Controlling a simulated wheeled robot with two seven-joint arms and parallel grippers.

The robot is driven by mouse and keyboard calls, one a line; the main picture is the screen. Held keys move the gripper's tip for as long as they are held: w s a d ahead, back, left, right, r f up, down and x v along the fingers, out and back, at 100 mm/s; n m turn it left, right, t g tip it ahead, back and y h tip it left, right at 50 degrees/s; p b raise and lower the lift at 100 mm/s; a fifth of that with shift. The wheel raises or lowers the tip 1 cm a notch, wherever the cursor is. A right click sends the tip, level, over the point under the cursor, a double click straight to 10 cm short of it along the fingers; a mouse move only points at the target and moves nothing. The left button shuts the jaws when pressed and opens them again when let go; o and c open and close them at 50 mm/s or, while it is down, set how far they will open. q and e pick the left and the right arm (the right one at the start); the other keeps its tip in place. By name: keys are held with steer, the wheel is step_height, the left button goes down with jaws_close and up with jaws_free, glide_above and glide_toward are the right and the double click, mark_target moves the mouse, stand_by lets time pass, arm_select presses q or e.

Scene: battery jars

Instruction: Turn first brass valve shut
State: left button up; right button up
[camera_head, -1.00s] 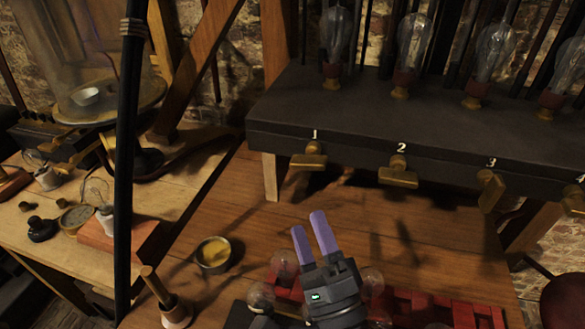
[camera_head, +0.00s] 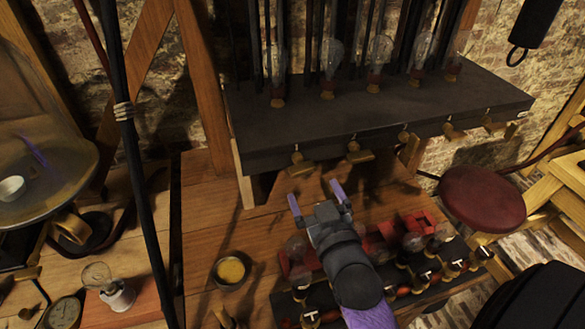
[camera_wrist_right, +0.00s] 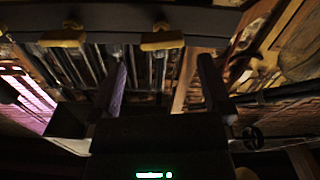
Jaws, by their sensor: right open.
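The first brass valve (camera_head: 301,166) is the leftmost of a row of brass valves on the front of the dark shelf (camera_head: 380,112). Its handle bar lies about level. The second valve (camera_head: 359,153) is to its right. My right gripper (camera_head: 316,197) is open and empty, below and just in front of the first valve, apart from it. In the right wrist view, two brass handles (camera_wrist_right: 64,38) (camera_wrist_right: 162,38) show beyond the open fingers (camera_wrist_right: 162,62); I cannot tell their numbers there. My left gripper is not in view.
Glass bulbs stand on the shelf above the valves. Below my right arm are a red block rack (camera_head: 415,222) and small bulbs. A bowl of yellow stuff (camera_head: 231,270) is to the left. A dark pole (camera_head: 135,165) rises at left; a red stool (camera_head: 482,198) stands at right.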

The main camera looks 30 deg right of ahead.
mark_target(304, 173)
steer(key=x, duration=0.6)
steer(key=shift+w, duration=0.2)
steer(key=shift+w+b, duration=0.3)
steer(key=shift+c, duration=1)
steer(key=c, duration=0.9)
steer(key=shift+r+m+p, duration=0.25)
steer(key=shift+m+p, duration=0.55)
steer(key=shift+p, duration=0.3)
steer(key=shift+f+m, duration=0.1)
steer(key=shift+m, duration=0.2)
steer(key=shift+f, duration=0.15)
